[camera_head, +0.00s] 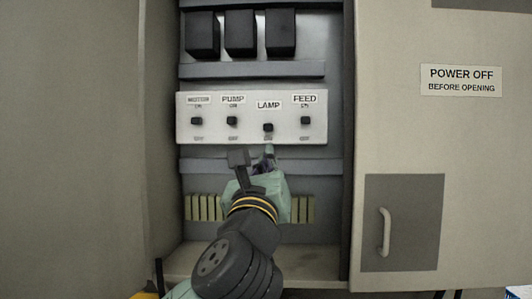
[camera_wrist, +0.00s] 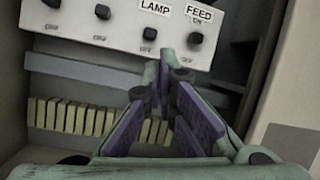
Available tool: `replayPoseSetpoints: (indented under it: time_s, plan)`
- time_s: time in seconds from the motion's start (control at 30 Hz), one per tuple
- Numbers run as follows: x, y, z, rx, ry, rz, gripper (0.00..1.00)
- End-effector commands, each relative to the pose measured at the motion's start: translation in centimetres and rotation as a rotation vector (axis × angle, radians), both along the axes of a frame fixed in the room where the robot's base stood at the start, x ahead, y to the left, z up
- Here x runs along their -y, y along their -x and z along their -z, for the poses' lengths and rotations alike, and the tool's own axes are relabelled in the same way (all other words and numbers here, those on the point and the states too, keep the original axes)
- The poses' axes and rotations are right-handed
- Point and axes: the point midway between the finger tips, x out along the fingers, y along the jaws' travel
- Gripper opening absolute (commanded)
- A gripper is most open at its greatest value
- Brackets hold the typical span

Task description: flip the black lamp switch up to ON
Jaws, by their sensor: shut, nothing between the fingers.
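The black lamp switch (camera_head: 268,127) sits on the white panel (camera_head: 182,137) under the LAMP label. Its knob is lower than those of the switches beside it, so it is down. It also shows in the wrist view (camera_wrist: 149,34), at the top middle. My gripper (camera_head: 268,152) is just below the panel's lower edge, under the lamp switch and apart from it. In the wrist view its purple-padded fingers (camera_wrist: 165,75) come together at the tips, with nothing between them.
The pump switch (camera_head: 232,121) and feed switch (camera_head: 305,121) flank the lamp switch closely, with the motor switch (camera_head: 196,121) further left. A grey rail (camera_head: 200,166) runs below the panel, above yellowish terminal blocks (camera_head: 205,207). The cabinet door (camera_head: 440,140) stands at right.

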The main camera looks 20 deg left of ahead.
Motion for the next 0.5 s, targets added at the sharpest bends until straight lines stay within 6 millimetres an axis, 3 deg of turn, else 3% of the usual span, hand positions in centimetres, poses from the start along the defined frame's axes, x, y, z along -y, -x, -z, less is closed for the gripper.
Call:
replayPoseSetpoints:
  time_s: [0.1,0.2,0.5]
  plan:
    - [-1.1,-1.7,3.0,-0.140,-0.130,-0.109,0.00]
    - [-1.7,-2.4,4.2,-0.204,-0.186,-0.154,0.00]
    - [-1.8,-2.5,4.4,-0.214,-0.197,-0.160,0.00]
